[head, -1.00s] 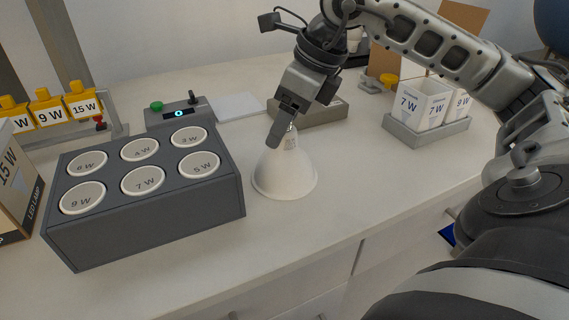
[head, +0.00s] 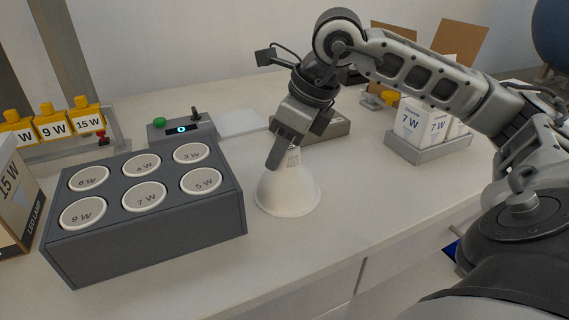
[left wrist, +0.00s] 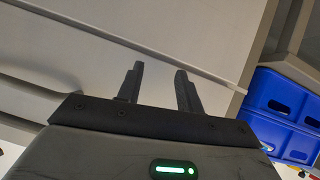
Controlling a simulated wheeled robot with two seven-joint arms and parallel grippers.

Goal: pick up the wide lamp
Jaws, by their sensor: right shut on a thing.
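The wide lamp (head: 288,194) is a white cone-shaped bulb standing wide end down on the white table, just right of the grey burn-in box. My right gripper (head: 285,148) comes down on it from above and is shut on its narrow neck. The lamp's rim looks to be at table level; I cannot tell if it is clear of the surface. My left gripper (left wrist: 160,88) shows in the left wrist view with its two fingers apart and nothing between them.
The burn-in box (head: 150,237) holds several round lamps marked in watts. A control unit (head: 181,128) with a green button stands behind it. White lamp cartons (head: 423,122) sit in a grey tray at right. A blue crate (left wrist: 285,105) shows in the left wrist view.

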